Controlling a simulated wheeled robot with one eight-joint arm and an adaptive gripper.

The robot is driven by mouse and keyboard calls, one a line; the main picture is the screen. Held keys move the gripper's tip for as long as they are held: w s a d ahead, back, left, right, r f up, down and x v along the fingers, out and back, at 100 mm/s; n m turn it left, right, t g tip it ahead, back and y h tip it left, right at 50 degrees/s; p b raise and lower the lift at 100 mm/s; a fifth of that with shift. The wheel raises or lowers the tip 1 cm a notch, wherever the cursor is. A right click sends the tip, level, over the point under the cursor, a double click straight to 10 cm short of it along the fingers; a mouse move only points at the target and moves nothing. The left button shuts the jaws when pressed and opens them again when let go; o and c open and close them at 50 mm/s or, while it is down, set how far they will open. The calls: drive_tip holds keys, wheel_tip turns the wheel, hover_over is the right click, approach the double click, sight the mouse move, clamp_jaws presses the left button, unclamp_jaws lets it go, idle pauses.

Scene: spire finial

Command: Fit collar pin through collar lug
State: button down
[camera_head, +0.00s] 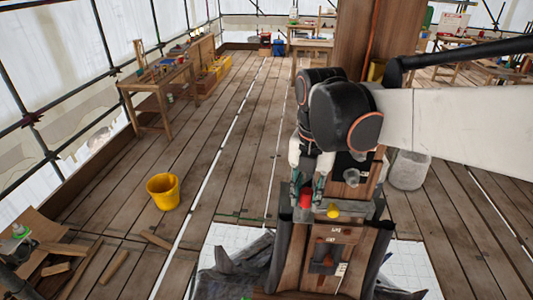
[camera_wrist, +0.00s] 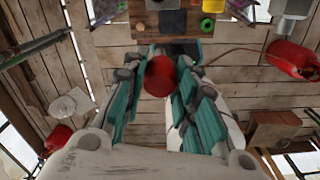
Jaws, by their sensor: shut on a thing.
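My gripper (camera_wrist: 162,62) has its teal fingers shut on a round red piece (camera_wrist: 159,76), probably the head of the collar pin. In the head view the same red piece (camera_head: 306,198) shows below my gripper (camera_head: 308,185), at the left of a grey metal fitting (camera_head: 354,208) on the wooden spire post (camera_head: 325,252). A yellow knob (camera_head: 333,211) sits on the fitting just right of the red piece. The pin's shank is hidden, and I cannot make out the collar lug or tell whether the pin is in it.
A yellow bucket (camera_head: 163,191) stands on the plank floor at left. Loose wood offcuts (camera_head: 114,266) lie at lower left. A grey bin (camera_head: 408,170) stands right of the post. A workbench (camera_head: 158,92) stands at the back left. The floor between bucket and post is clear.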

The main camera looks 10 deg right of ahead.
drive_tip(key=w+d+p, duration=0.1)
drive_tip(key=w+d, duration=0.1)
drive_tip(key=w, duration=0.5)
wheel_tip(320, 180, down, 7)
drive_tip(key=shift+w+d+f+p, duration=0.1)
drive_tip(key=shift+d+p, duration=0.05)
drive_tip(key=shift+p, duration=0.45)
drive_tip(key=c, duration=1.3)
unclamp_jaws()
drive_tip(key=shift+f, duration=0.1)
wheel_tip(320, 180, up, 12)
drive_tip(key=shift+r+b, duration=0.2)
drive_tip(key=shift+b, duration=0.4)
